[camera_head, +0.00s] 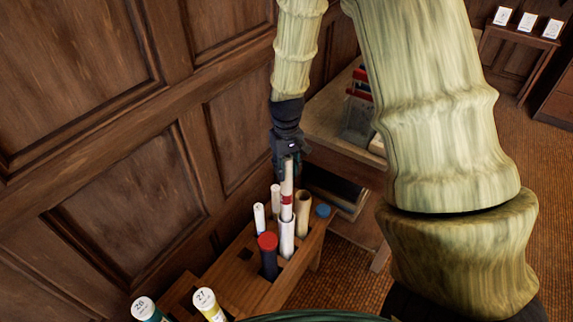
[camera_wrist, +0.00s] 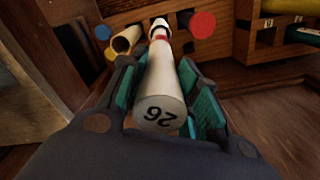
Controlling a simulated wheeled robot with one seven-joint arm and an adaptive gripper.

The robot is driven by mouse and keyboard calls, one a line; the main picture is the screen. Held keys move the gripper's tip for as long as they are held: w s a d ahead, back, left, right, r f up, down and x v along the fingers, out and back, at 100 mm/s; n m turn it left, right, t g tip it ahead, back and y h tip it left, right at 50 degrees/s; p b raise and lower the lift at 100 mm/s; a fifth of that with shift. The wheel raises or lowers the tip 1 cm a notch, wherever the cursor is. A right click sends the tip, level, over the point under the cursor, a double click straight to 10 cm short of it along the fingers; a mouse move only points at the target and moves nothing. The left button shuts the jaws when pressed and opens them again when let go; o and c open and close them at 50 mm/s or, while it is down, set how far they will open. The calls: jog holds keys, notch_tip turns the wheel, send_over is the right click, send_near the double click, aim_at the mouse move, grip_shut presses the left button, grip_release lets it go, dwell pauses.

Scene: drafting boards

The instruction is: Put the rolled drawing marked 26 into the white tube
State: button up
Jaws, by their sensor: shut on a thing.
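The rolled drawing marked 26 (camera_wrist: 165,75) is pale with a red band, and its numbered end faces the wrist camera. My gripper (camera_head: 287,158) is shut on this roll (camera_head: 287,185) near its upper end, with a finger on each side in the wrist view. The roll stands nearly upright over the white tube (camera_head: 287,238) in the wooden rack (camera_head: 245,284). Its lower end is at the tube's mouth in the head view; I cannot tell whether it is inside. In the wrist view the tube is mostly hidden beyond the roll.
A red-capped dark tube (camera_head: 268,258), an open tan tube (camera_head: 302,212), a blue-capped tube (camera_head: 323,212) and slim white rolls (camera_head: 259,218) stand close around. Two labelled rolls, green (camera_head: 143,308) and yellow (camera_head: 207,303), are at front left. A panelled wall (camera_head: 130,190) stands left.

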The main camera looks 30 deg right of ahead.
aim_at(286, 157)
jog(key=shift+f+b, duration=1.55)
jog(key=shift+f, duration=2.4)
jog(key=o, duration=1.2)
jog(key=shift+c, duration=0.2)
jog(key=shift+r, duration=5.95)
